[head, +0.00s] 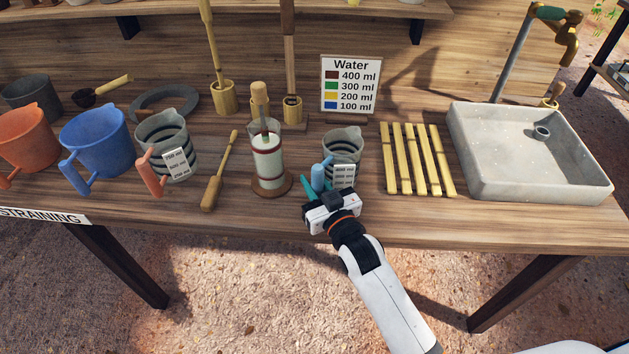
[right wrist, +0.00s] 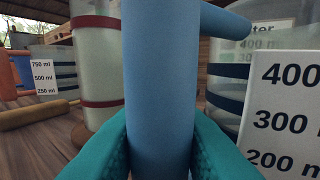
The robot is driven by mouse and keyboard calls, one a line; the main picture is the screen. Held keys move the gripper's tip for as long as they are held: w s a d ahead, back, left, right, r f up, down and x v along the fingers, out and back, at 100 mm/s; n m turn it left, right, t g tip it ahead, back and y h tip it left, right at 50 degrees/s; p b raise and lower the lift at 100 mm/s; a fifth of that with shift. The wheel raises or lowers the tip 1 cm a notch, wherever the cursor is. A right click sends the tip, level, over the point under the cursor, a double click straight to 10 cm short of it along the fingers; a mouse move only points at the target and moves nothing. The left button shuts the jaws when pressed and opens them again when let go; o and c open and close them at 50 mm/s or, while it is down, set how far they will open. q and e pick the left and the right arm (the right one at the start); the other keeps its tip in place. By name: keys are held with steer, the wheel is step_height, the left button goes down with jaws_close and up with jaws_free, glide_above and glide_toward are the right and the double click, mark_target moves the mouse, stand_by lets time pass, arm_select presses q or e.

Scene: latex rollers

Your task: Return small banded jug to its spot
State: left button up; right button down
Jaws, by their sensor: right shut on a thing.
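The small banded jug (head: 343,148) is clear grey with dark bands, a white scale label and a blue handle (head: 319,176). It is upright at the table's front half, right of the tall glass cylinder; I cannot tell whether its base touches the wood. My right gripper (head: 314,188) has its teal fingers closed around the handle. In the right wrist view the blue handle (right wrist: 160,80) stands between the fingers (right wrist: 158,150), with the jug's label (right wrist: 285,115) at the right. My left gripper is not in view.
The glass cylinder (head: 267,160) stands close left of the jug. Yellow slats (head: 416,160) and a grey basin (head: 530,180) lie to the right. A Water sign (head: 349,85) stands behind. A larger banded jug (head: 167,143), a blue jug (head: 96,140) and an orange jug (head: 27,137) are left.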

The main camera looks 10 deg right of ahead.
steer(key=c, duration=1.1)
jaws_free()
steer(key=shift+s, duration=0.15)
steer(key=shift+s+d+f, duration=0.1)
steer(key=shift+s+d, duration=0.05)
steer(key=shift+s, duration=0.15)
steer(key=v, duration=1.1)
